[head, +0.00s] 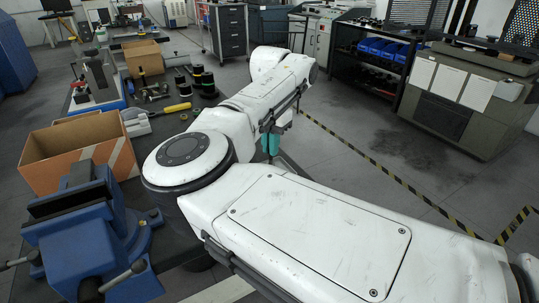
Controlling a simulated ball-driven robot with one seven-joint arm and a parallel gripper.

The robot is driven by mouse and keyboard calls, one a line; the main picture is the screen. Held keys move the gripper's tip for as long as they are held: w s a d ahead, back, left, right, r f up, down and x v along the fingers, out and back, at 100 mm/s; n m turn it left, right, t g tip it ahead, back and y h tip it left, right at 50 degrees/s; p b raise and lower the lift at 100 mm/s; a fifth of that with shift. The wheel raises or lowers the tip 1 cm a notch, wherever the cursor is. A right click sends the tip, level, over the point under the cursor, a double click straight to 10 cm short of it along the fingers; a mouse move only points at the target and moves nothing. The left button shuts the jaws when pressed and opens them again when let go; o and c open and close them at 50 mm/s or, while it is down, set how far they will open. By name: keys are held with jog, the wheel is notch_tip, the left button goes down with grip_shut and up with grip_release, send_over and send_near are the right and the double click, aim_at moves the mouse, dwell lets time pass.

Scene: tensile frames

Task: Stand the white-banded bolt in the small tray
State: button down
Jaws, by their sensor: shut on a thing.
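My white arm crosses the middle and right of the head view. Its far end hides what lies behind and below it, and my gripper does not show. I cannot make out the white-banded bolt. A small pale tray-like container (136,122) sits on the dark workbench (165,128) beside the cardboard box; I cannot tell whether it is the small tray or what is in it.
A blue vise (85,235) and an open cardboard box (75,150) stand at the near left. A yellow-handled tool (177,108), dark spools (203,80) and a smaller cardboard box (143,57) are on the bench. A teal object (270,143) shows below my arm. Open floor lies right.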

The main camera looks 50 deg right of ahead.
aim_at(270, 163)
jog(key=shift+w+d+f, duration=0.1)
jog(key=shift+w+f, duration=0.25)
jog(key=shift+f, duration=1.5)
jog(key=shift+f, duration=0.2)
jog(key=c, duration=1.2)
grip_release()
notch_tip(270, 163, up, 12)
jog(key=shift+r, duration=0.2)
